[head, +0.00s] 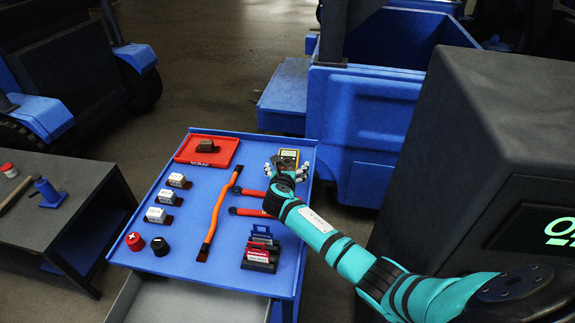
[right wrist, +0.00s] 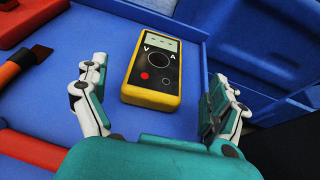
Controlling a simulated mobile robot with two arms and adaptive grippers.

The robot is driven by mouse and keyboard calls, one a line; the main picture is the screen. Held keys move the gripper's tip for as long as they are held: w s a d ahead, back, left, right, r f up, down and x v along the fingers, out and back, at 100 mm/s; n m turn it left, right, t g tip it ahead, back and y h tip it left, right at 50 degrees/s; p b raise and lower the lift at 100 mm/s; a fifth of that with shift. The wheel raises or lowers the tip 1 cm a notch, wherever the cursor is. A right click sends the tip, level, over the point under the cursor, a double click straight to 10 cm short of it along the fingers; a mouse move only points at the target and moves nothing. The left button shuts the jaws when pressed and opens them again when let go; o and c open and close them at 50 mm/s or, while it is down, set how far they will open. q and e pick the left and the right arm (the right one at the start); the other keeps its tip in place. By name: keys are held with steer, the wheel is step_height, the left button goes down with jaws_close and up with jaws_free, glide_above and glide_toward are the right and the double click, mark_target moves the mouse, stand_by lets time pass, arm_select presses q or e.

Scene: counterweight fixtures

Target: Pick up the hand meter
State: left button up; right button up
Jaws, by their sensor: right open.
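The hand meter (right wrist: 155,62) is yellow with a black face, a small display, a dial and the letters V and A. It lies face up on the blue tabletop. In the head view the meter (head: 289,156) is near the far right corner of the blue table. My right gripper (head: 290,170) is above the table at the meter. In the right wrist view its fingers (right wrist: 160,95) are spread, one to each side of the meter, with gaps on both sides and nothing between them gripped. My left gripper is not in view.
The blue table (head: 188,240) also holds a red tray (head: 185,155), an orange-handled tool (head: 221,215), red-handled tools (head: 248,212), white blocks (head: 155,214), knobs (head: 134,241) and a red card rack (head: 262,245). A raised blue rim (right wrist: 202,62) runs close beside the meter.

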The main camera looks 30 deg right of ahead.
mark_target(287, 162)
steer(key=shift+w+d, duration=0.1)
steer(key=shift+w, duration=0.1)
steer(key=b+x, duration=0.1)
steer(key=x, duration=0.4)
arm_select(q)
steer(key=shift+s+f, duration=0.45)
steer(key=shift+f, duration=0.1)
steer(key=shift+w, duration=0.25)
arm_select(e)
steer(key=c, duration=1.4)
